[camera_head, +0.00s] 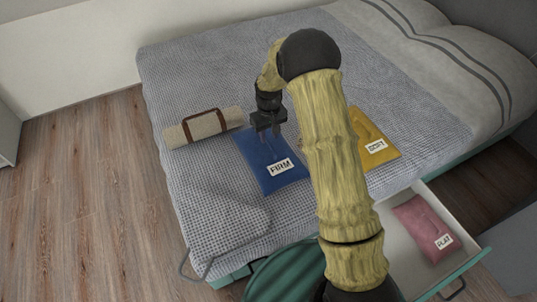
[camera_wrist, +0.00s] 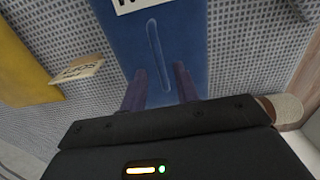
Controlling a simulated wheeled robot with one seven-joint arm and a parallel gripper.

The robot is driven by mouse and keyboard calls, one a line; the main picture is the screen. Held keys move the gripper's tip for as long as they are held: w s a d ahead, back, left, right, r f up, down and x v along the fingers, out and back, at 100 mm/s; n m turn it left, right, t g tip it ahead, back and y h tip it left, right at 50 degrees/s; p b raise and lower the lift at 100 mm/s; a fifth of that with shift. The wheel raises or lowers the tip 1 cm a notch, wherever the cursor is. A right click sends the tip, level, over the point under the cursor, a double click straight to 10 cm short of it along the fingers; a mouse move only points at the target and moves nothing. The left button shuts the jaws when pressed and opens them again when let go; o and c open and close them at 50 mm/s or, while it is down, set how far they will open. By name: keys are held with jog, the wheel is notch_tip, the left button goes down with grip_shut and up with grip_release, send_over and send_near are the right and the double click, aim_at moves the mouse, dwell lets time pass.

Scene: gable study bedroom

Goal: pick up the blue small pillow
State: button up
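The blue small pillow (camera_head: 267,172) lies flat on the bed's grey cover, with a white label reading "FIRM" at its near end. It also fills the middle of the wrist view (camera_wrist: 155,50), with a long groove along it. My gripper (camera_head: 269,132) is over the pillow's far end, pointing down. In the wrist view its two fingers (camera_wrist: 160,88) are apart, with the blue surface showing between them. I cannot tell whether the fingertips touch the pillow.
A yellow pillow (camera_head: 382,152) labelled "SOFT" lies to the right, partly behind my arm. A rolled beige blanket (camera_head: 172,136) with brown straps lies left. An open drawer (camera_head: 398,243) at the bed's near side holds a pink pillow (camera_head: 421,222). Wooden floor is free at left.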

aim_at(268, 142)
notch_tip(268, 142, down, 5)
jog(key=shift+w+f+b, duration=0.1)
jog(key=shift+b, duration=0.95)
grip_shut()
